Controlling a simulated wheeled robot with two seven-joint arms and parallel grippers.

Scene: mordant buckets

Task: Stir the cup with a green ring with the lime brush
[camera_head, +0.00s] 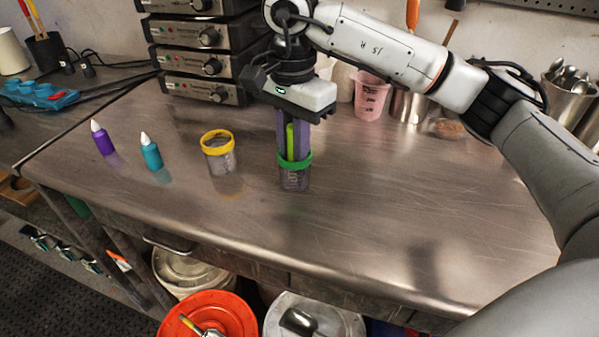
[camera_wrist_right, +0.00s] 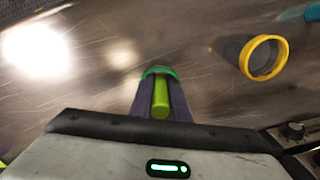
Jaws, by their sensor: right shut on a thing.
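A clear cup with a green ring (camera_head: 295,181) stands on the metal table, and its green rim also shows in the right wrist view (camera_wrist_right: 158,71). My right gripper (camera_head: 294,152) points down over this cup and is shut on the lime brush (camera_head: 290,142). The lime handle also shows between the fingers in the right wrist view (camera_wrist_right: 160,98). The fingertips are at the cup's rim, and the brush's lower end is hidden by the ring and cup. My left gripper is not in view.
A cup with a yellow ring (camera_head: 219,153) stands left of the green-ringed cup. A teal bottle (camera_head: 151,155) and a purple bottle (camera_head: 103,141) stand farther left. Stacked grey devices (camera_head: 205,64) and a pink beaker (camera_head: 370,97) are behind. The table's right front is clear.

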